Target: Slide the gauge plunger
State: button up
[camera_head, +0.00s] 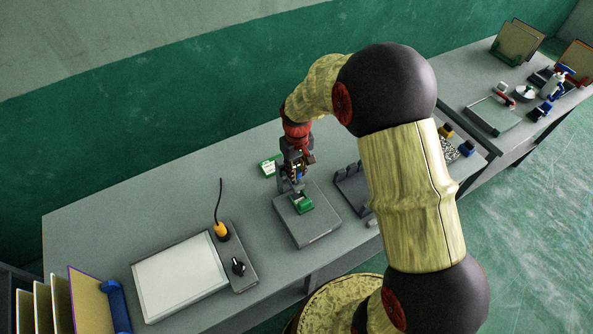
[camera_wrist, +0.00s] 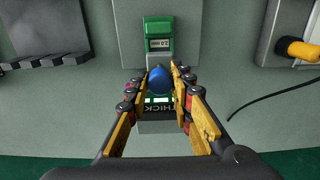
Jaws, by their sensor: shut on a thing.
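The gauge has a green body (camera_head: 302,203) on a grey plate (camera_head: 312,230) in the head view. In the wrist view the green gauge body (camera_wrist: 158,28) shows a small display that seems to read 2.0 mm. A round blue knob (camera_wrist: 159,81) stands at its lower end. My gripper (camera_wrist: 161,76) is shut on the blue knob, with one finger on each side of it. In the head view my gripper (camera_head: 296,178) points down just behind the green body.
A green and white sign (camera_head: 269,166) stands behind the gauge. A dark slotted rack (camera_head: 352,192) is right of it. Left are a white panel (camera_head: 180,277) and an orange-yellow fitting (camera_head: 222,231) with a black cable. Bare bench lies between these.

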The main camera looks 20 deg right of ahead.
grip_shut()
jog(key=shift+f, duration=0.1)
jog(key=shift+f+b, duration=0.85)
jog(key=shift+f, duration=0.4)
jog(key=o, duration=0.8)
grip_release()
jog(key=shift+c, duration=0.2)
jog(key=shift+r+p, duration=2.15)
jog(key=shift+r, duration=1.35)
